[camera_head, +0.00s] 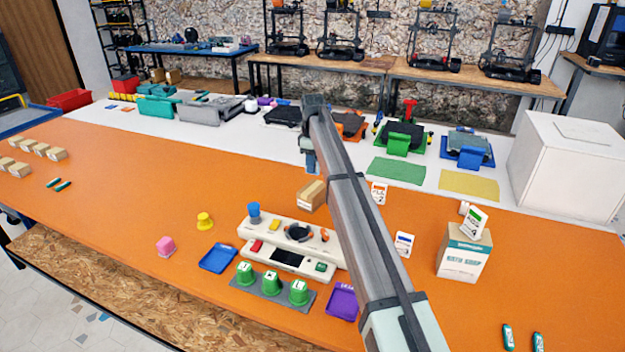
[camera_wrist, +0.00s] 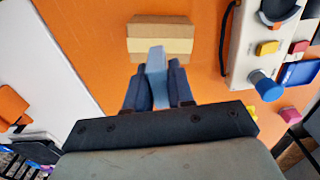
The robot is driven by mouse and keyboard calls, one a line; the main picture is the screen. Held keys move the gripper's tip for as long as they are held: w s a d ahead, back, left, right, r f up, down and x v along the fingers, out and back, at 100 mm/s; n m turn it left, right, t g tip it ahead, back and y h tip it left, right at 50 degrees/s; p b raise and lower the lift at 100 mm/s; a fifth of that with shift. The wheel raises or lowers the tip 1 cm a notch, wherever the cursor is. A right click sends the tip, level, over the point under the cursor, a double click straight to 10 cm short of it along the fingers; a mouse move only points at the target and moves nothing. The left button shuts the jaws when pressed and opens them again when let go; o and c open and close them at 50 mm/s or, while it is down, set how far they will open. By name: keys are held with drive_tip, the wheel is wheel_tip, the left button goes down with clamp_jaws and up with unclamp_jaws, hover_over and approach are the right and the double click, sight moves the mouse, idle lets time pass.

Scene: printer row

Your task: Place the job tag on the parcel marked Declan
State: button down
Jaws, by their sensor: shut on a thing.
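My gripper (camera_head: 311,165) is shut on a light blue, flat tag (camera_wrist: 156,72), which I take for the job tag. The tag sticks out between the fingers in the wrist view, and a blue bit of it shows under the gripper in the head view. A small brown parcel with a paler band (camera_head: 312,195) lies on the orange table, just below the gripper. In the wrist view this parcel (camera_wrist: 160,24) is ahead of the tag's tip; I cannot tell whether they touch. No name is readable on it.
A white control panel (camera_head: 252,231) stands close to the parcel. Several brown boxes (camera_head: 56,154) sit at the far left. A labelled box (camera_head: 463,258) and small white cards (camera_head: 404,243) stand to the right.

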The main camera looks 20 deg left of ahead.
drive_tip(key=shift+f, duration=2.8)
drive_tip(key=shift+f, duration=0.15)
drive_tip(key=c, duration=1)
unclamp_jaws()
wheel_tip(320, 180, up, 12)
drive_tip(key=shift+r, duration=0.15)
